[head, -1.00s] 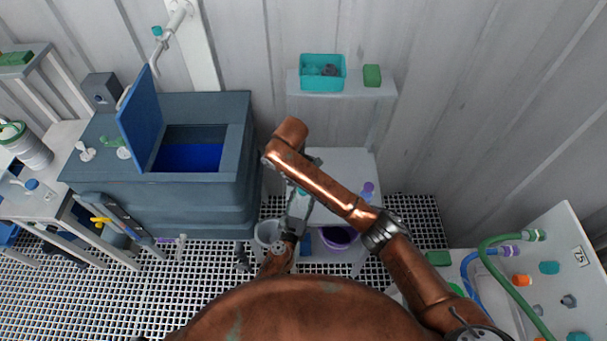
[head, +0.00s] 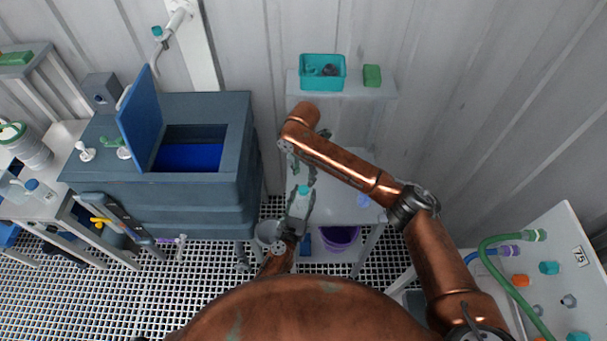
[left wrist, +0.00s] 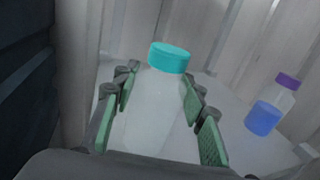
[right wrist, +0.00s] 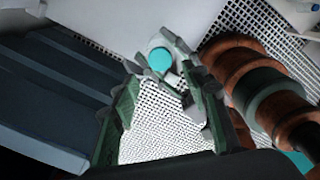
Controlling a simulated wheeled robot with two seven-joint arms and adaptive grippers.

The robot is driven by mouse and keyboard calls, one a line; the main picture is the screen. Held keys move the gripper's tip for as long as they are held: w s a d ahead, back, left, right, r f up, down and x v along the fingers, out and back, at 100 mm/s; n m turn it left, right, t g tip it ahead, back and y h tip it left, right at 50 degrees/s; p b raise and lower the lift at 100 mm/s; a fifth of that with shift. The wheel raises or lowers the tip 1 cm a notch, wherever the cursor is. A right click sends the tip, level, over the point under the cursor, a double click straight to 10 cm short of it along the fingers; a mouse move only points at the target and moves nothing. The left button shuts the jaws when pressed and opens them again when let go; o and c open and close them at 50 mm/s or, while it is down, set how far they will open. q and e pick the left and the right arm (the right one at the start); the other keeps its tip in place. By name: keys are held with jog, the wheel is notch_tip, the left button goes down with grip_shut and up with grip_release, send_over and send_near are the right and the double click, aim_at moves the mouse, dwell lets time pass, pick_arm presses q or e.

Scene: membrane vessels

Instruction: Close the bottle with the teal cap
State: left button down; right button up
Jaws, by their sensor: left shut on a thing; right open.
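The teal cap (head: 303,189) sits on top of a whitish, translucent bottle (left wrist: 145,115), which stands upright; whether the cap is tight cannot be told. In the left wrist view the cap (left wrist: 170,57) looks level on the bottle's neck. My left gripper (head: 299,206) is shut on the bottle's body, with green finger pads (left wrist: 160,88) on both sides below the cap. My right gripper (head: 303,168) is open and empty above the bottle. In the right wrist view, the cap (right wrist: 160,60) shows by the spread fingertips (right wrist: 160,78), apparently beyond them.
A bottle with a purple cap and blue contents (left wrist: 265,115) stands on the white table (head: 345,175) to the right. A teal bin (head: 322,86) and a green block (head: 372,76) are on the shelf behind.

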aim_at(304, 189)
jog(key=shift+f, duration=4)
jog(key=shift+c, duration=0.7)
grip_shut()
jog(key=m, duration=0.7)
jog(key=shift+a, duration=0.1)
jog(key=m, duration=0.6)
jog(key=shift+f+m, duration=0.1)
jog(key=shift+m, duration=0.2)
jog(key=m, duration=1.1)
jog(key=shift+m, duration=0.5)
jog(key=shift+o, duration=1.1)
grip_release()
